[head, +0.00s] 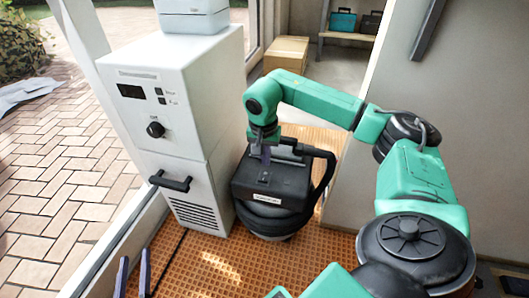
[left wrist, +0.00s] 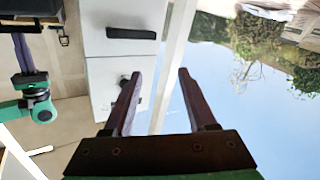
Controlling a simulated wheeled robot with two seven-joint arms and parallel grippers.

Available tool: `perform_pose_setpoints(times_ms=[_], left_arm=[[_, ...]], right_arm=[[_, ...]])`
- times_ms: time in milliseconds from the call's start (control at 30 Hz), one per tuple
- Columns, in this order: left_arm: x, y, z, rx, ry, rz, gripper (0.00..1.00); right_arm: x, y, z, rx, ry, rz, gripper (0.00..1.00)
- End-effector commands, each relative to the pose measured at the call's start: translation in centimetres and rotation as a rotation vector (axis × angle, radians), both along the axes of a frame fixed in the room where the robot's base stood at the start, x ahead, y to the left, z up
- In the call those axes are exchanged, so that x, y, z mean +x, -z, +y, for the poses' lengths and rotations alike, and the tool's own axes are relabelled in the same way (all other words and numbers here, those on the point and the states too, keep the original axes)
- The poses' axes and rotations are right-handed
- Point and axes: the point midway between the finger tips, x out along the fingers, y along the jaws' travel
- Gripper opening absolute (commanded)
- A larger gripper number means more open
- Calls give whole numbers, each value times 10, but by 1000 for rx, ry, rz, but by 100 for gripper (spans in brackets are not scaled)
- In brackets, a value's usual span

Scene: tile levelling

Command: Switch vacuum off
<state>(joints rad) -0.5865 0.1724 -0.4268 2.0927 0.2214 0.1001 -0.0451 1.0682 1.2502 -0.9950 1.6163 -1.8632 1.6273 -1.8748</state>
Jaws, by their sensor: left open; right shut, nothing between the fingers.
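The vacuum (head: 266,212) is a squat black canister with a curved black handle, standing on the orange grid floor right of the white cabinet. Its top has a small button-like spot (head: 264,177) and a pale label on the front edge. My right gripper (head: 265,158) points down over the top of the vacuum, shut and empty; I cannot tell whether its tips touch it. My left gripper (head: 133,277) is at the bottom left, open and empty, away from the vacuum. Its fingers also show in the left wrist view (left wrist: 160,95), with the cabinet behind them.
The white cabinet (head: 185,110) has a dark display, a black knob (head: 155,129) and a black handle (head: 170,182). A cardboard box (head: 286,54) stands behind. A grey panel (head: 440,120) stands on the right. Orange floor is clear in front of the vacuum.

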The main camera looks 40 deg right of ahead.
Motion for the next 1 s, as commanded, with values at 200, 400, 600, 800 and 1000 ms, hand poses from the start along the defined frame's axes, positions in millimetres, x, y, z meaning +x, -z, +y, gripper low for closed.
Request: perform_pose_setpoints(times_ms=[200, 400, 600, 800, 1000], left_arm=[[-11, 20, -1, 9, 9, 64, 57], [-23, 38, -2, 17, 19, 120, 57], [-35, 55, -3, 25, 28, 176, 57], [-48, 72, -4, 33, 37, 232, 57], [-63, 86, -5, 40, 47, 289, 57]], right_arm=[[0, -2, 0, 0, 0, 0, 0], [0, -4, 0, 0, 0, 0, 0], [0, -6, 0, 0, 0, 0, 0], [0, -8, 0, 0, 0, 0, 0], [0, -12, 0, 0, 0, 0, 0]])
